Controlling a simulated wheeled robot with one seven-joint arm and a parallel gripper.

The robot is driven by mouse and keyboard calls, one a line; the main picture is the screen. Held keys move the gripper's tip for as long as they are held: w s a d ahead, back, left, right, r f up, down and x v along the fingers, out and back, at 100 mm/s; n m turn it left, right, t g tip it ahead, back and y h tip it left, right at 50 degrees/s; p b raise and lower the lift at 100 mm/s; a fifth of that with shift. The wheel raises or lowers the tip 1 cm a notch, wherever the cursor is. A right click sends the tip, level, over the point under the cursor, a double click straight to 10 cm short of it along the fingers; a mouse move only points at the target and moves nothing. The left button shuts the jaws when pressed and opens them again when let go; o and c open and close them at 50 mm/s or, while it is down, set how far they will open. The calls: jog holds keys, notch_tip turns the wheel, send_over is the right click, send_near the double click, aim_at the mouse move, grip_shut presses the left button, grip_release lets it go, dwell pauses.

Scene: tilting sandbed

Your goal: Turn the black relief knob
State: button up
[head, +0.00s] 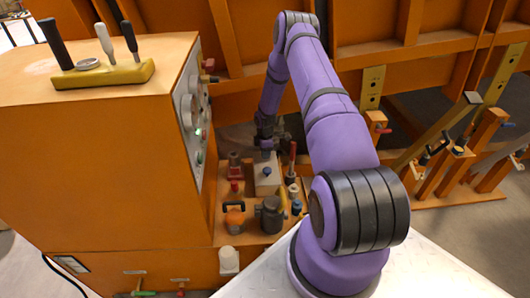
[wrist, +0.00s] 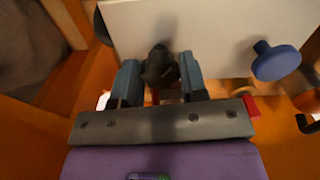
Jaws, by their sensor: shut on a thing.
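The black relief knob (wrist: 159,66) stands out from a pale block (wrist: 215,25) in the wrist view. My gripper (wrist: 160,75) has its two blue-grey fingers on either side of the knob, shut on it. In the head view my gripper (head: 266,143) is at the back of the orange shelf, just above the pale block (head: 267,177). The black knob cannot be made out there, hidden by the gripper.
A blue knob (wrist: 276,61) sits on the same block, right of my gripper. A red-handled lever (head: 292,158), a dark pump-like part (head: 269,214) and an orange part (head: 234,219) crowd the shelf. The orange cabinet (head: 110,160) rises at left.

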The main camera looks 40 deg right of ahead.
jog(key=m, duration=1.2)
jog(key=shift+m, duration=2.2)
jog(key=o, duration=0.9)
